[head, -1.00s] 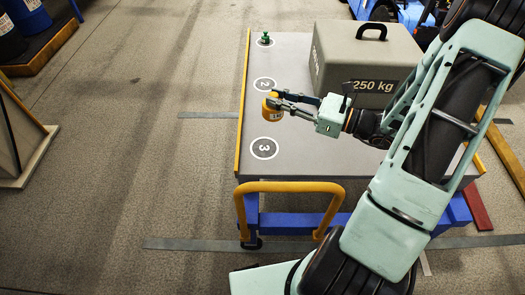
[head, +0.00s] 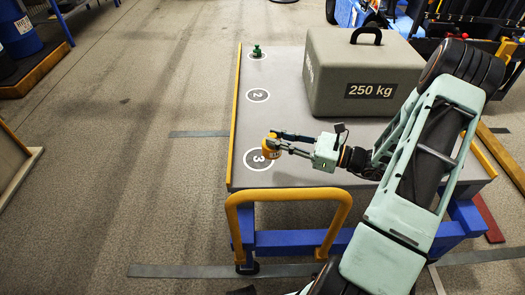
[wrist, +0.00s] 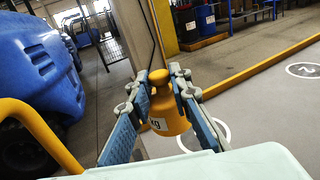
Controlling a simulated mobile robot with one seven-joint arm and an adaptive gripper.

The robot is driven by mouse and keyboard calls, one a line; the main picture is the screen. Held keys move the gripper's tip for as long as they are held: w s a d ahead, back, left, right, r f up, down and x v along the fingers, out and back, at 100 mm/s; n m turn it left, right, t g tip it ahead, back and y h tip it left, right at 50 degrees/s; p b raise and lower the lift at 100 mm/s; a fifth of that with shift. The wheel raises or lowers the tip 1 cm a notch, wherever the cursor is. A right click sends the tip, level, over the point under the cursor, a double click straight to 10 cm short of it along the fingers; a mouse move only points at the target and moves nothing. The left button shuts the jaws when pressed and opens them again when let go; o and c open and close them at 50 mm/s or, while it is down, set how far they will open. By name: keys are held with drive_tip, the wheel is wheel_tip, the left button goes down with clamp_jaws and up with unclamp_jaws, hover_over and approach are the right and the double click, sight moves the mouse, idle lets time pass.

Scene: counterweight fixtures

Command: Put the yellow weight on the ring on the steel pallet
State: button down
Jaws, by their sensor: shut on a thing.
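The yellow weight (head: 270,150) is held upright by its knob in my gripper (head: 277,141). In the wrist view, the blue-padded fingers (wrist: 160,88) close on the knob of the weight (wrist: 170,112). A grey flat platform on a blue frame (head: 330,170) carries white rings along its left side. The weight overlaps the upper right of the ring numbered 3 (head: 254,168) in the head view. A ring partly shows behind the weight in the wrist view (wrist: 222,132). I cannot tell the exact height of the weight above the surface.
Ring 2 (head: 257,96) is empty. A green weight (head: 257,51) stands on the far ring. A large grey 250 kg block (head: 365,75) fills the back right of the platform. A yellow rail (head: 288,196) rises at the near end.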

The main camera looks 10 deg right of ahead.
drive_tip(key=shift+w+a+f+b, duration=0.45)
drive_tip(key=shift+w+f+b, duration=0.15)
drive_tip(key=shift+w+f, duration=0.85)
drive_tip(key=shift+w+a+f+b, duration=0.55)
drive_tip(key=shift+w+f, duration=0.45)
drive_tip(key=shift+f, duration=0.85)
drive_tip(key=shift+w+a+f+b, duration=0.35)
drive_tip(key=shift+w+f+b, duration=0.35)
drive_tip(key=shift+w+f, duration=0.75)
drive_tip(key=shift+s+f, duration=0.25)
drive_tip(key=shift+f, duration=0.05)
drive_tip(key=c, duration=1.8)
unclamp_jaws()
drive_tip(key=shift+f, duration=0.15)
drive_tip(key=shift+o, duration=0.2)
drive_tip(key=shift+d+r, duration=0.1)
drive_tip(key=shift+r, duration=0.1)
drive_tip(key=p+v, duration=0.2)
drive_tip(key=v, duration=1)
drive_tip(key=shift+f, duration=0.1)
